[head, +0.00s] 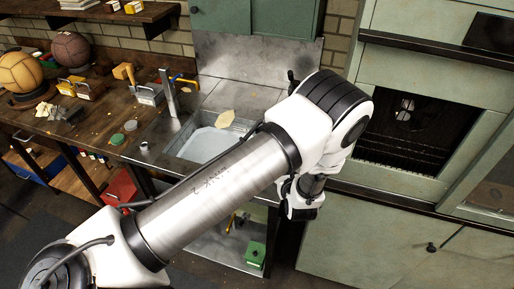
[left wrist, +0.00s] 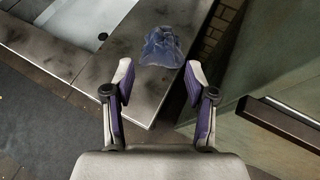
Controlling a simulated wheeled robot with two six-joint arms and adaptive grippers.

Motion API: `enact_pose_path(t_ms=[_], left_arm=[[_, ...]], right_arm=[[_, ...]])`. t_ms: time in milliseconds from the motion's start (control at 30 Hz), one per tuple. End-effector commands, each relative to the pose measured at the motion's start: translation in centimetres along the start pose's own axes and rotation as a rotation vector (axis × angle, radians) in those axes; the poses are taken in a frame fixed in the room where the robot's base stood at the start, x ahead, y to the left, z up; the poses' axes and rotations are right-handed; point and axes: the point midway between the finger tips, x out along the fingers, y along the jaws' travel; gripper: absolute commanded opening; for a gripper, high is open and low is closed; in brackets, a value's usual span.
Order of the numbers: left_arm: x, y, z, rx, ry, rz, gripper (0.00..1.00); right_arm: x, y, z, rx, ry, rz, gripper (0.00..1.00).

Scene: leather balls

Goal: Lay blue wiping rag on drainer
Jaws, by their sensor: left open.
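The blue rag (left wrist: 162,47) lies crumpled on a grey metal top (left wrist: 146,97) beside the sink, near its edge. In the head view my arm hides the rag. My left gripper (left wrist: 158,72) is open and empty, with its two fingers apart just short of the rag. In the head view the left gripper (head: 300,210) hangs below the wrist, its fingers not clear. The sink basin (head: 200,146) is set in the metal worktop, and part of it shows in the left wrist view (left wrist: 92,20). I cannot tell a separate drainer from the metal top. My right gripper is out of view.
A pale leaf-shaped piece (head: 225,118) is at the sink's back edge. The wooden bench (head: 90,120) at left holds leather balls (head: 20,72) and tools. A green cabinet (head: 385,235) stands close at right, with an oven (head: 415,120) above it.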

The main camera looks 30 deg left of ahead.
Motion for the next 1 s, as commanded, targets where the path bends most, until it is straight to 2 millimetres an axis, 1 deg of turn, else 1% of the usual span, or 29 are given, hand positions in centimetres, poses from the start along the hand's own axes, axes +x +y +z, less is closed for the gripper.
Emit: enact_pose_path(t_ms=[67, 133, 167, 233, 267, 300, 333, 367, 400, 433, 467, 500, 533, 567, 600, 633, 700, 800, 833, 900, 1000], left_arm=[[0.0, 0.4, -0.2, -0.004, 0.009, 0.012, 0.56], [0.0, 2.1, -1.4, -0.024, 0.056, 0.069, 0.56], [-0.1, 3.4, -2.2, -0.041, 0.091, 0.113, 0.56], [-1.1, 7.8, -5.3, -0.11, 0.214, 0.267, 0.56], [-2.0, 10.1, -7.0, -0.155, 0.283, 0.352, 0.56], [-3.8, 13.2, -9.6, -0.234, 0.386, 0.482, 0.56], [-5.7, 15.5, -11.8, -0.31, 0.47, 0.589, 0.56], [-8.0, 17.4, -14.0, -0.403, 0.554, 0.702, 0.56], [-11.3, 19.2, -16.6, -0.551, 0.658, 0.851, 0.56], [-13.7, 19.9, -18.3, -0.673, 0.723, 0.952, 0.56], [-15.8, 20.2, -19.8, -0.803, 0.776, 1.044, 0.56], [-18.1, 20.0, -21.2, -0.989, 0.823, 1.153, 0.56], [-19.3, 19.6, -22.0, -1.137, 0.841, 1.221, 0.56], [-20.1, 19.1, -22.5, -1.287, 0.84, 1.276, 0.56], [-20.5, 18.7, -22.8, -1.482, 0.814, 1.328, 0.56], [-20.4, 18.5, -22.7, -1.617, 0.779, 1.35, 0.56], [-19.4, 18.7, -22.2, -1.88, 0.666, 1.358, 0.56], [-18.0, 19.8, -21.2, -2.097, 0.519, 1.321, 0.56], [-17.7, 20.1, -20.9, -2.13, 0.49, 1.311, 0.56], [-17.4, 20.4, -20.6, -2.169, 0.457, 1.295, 0.56], [-17.3, 20.4, -20.6, -2.173, 0.454, 1.291, 0.56]], right_arm=[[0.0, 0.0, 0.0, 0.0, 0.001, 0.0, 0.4], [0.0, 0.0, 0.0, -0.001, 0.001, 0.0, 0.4], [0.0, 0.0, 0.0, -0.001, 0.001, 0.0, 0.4], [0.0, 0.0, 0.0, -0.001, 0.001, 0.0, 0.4], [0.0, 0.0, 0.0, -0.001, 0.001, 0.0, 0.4], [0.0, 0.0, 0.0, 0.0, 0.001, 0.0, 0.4], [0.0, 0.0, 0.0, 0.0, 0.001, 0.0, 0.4], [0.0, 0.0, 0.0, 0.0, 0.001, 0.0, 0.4], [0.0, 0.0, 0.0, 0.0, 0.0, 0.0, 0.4], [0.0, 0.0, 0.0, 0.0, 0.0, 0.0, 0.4], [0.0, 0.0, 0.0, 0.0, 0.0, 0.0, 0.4], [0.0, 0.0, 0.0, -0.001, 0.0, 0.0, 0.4], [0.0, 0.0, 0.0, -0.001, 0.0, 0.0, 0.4], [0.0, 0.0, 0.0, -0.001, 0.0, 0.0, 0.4], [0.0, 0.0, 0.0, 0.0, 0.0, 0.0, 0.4], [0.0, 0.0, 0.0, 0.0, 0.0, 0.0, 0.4], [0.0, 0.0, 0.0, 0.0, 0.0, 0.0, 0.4], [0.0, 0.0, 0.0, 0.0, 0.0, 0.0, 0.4], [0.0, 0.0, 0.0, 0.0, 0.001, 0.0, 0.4], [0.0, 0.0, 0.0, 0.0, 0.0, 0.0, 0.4], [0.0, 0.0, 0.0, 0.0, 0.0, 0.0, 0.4]])
